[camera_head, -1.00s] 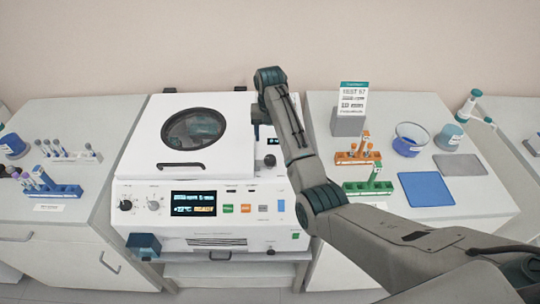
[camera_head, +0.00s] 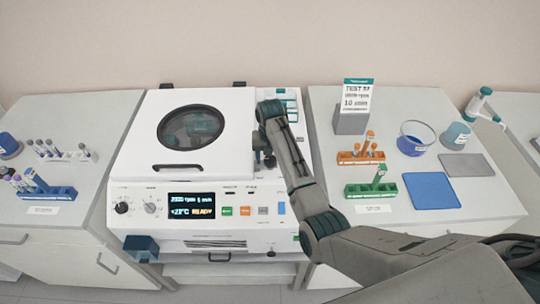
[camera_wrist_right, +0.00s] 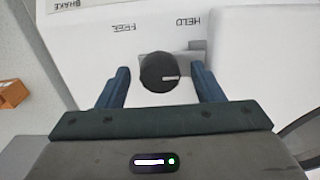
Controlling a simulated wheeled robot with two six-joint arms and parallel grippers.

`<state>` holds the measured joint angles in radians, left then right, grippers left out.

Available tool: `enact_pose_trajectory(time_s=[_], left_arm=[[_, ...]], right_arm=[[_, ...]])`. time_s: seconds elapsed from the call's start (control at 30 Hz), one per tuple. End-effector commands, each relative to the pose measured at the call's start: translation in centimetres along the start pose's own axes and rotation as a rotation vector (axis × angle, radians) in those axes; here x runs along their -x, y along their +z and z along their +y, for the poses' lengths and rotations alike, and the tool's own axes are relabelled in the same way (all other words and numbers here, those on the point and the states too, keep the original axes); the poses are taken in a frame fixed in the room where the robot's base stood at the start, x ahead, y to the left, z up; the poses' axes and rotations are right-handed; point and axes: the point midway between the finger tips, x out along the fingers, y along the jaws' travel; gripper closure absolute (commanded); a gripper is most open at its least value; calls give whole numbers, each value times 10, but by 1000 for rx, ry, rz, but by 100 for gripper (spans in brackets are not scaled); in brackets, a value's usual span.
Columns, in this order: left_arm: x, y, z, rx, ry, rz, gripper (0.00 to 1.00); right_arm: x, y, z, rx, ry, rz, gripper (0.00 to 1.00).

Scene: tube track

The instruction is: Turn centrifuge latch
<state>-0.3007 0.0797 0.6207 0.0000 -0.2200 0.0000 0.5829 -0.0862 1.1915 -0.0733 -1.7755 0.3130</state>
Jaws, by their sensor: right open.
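The centrifuge (camera_head: 135,165) stands in the middle with its white lid (camera_head: 235,110) down and a round dark window in it. The latch is a round black knob (camera_wrist_right: 155,64) with a short white mark toward the right in the right wrist view. It sits on a grey plate, near upside-down FREE and HELD labels. In the head view the knob (camera_head: 271,161) shows small at the lid's right. My right gripper (camera_wrist_right: 160,70) is open, one finger on each side of the knob. My left gripper is out of view.
A blue rack (camera_head: 48,192) with tubes is on the left bench.

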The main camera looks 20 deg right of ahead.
Motion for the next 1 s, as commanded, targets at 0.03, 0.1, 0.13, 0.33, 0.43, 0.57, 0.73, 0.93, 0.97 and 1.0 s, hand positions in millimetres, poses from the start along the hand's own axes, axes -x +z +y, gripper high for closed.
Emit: enact_pose_trajectory(time_s=[0.03, 0.1, 0.13, 0.33, 0.43, 0.57, 0.73, 0.93, 0.97, 1.0], left_arm=[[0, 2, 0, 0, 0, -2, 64], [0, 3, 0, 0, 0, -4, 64], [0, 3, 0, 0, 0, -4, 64], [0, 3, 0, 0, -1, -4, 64], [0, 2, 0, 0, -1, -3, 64], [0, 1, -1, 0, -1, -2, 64], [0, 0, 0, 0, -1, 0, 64], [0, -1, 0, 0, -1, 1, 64], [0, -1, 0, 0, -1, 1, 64], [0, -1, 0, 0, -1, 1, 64]], right_arm=[[0, 0, 0, 0, 0, 0, 39], [0, 0, 0, 0, 0, 0, 51], [0, 0, 0, 0, 0, 0, 57], [0, 0, 0, 0, 0, 0, 84], [0, 0, 0, 5, 0, 0, 84], [0, 0, 0, 26, 0, 1, 84], [1, -1, 0, 100, 0, 1, 84], [1, -1, 0, 252, 0, 1, 84], [1, -1, 0, 280, 0, 1, 84], [1, -1, 0, 317, 0, 1, 84]])
